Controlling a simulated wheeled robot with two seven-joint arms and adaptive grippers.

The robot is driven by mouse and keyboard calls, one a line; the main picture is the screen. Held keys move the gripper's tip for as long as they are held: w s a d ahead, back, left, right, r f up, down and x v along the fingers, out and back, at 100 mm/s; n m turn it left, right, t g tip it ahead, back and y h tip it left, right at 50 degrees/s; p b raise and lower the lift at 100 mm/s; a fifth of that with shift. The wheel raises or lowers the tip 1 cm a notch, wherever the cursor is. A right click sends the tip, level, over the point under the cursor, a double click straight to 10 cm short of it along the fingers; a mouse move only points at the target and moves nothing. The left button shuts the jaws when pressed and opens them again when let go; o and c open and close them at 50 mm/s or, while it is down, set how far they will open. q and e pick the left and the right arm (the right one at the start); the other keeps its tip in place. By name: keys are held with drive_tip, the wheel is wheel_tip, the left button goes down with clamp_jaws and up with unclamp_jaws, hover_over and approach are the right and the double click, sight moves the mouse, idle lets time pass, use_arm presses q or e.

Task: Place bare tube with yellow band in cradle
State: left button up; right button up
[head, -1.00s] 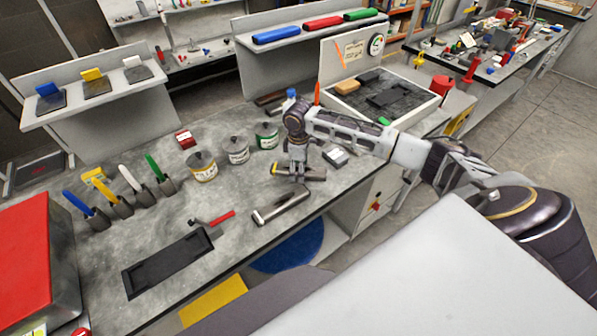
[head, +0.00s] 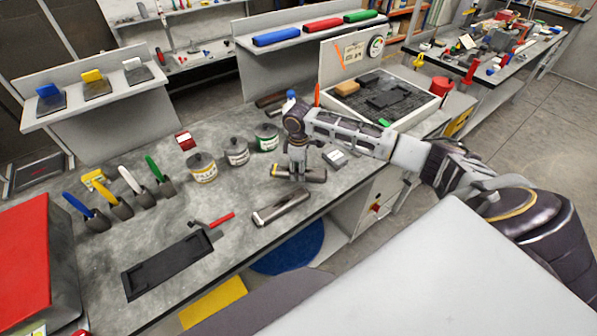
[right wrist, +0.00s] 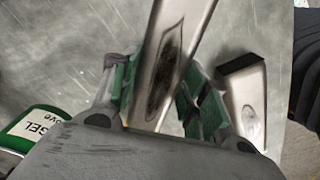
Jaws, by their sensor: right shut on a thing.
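The tube with the yellow band (head: 316,174) is a metal tube near the bench's right side, its yellow band at the left end. My right gripper (head: 297,172) is above it, pointing down, with its fingers shut around its middle. In the right wrist view, the tube (right wrist: 172,45) passes between the green finger pads and shows a dark patch. I cannot tell whether it still touches the bench. A long black tray with a recess (head: 167,266), possibly the cradle, lies at the bench's front left. My left gripper is out of view.
A second metal tube (head: 281,207) lies in front of the gripper, close to the bench edge. Labelled cans (head: 237,152) stand behind to the left. A red-handled tool (head: 213,223) lies near the black tray. Brushes with coloured handles (head: 127,180) stand further left.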

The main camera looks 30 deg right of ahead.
drive_tip(key=shift+r, duration=0.1)
wheel_tip(320, 180, up, 10)
drive_tip(key=shift+b, duration=0.35)
idle(0.4)
drive_tip(key=shift+s, duration=0.1)
idle(0.6)
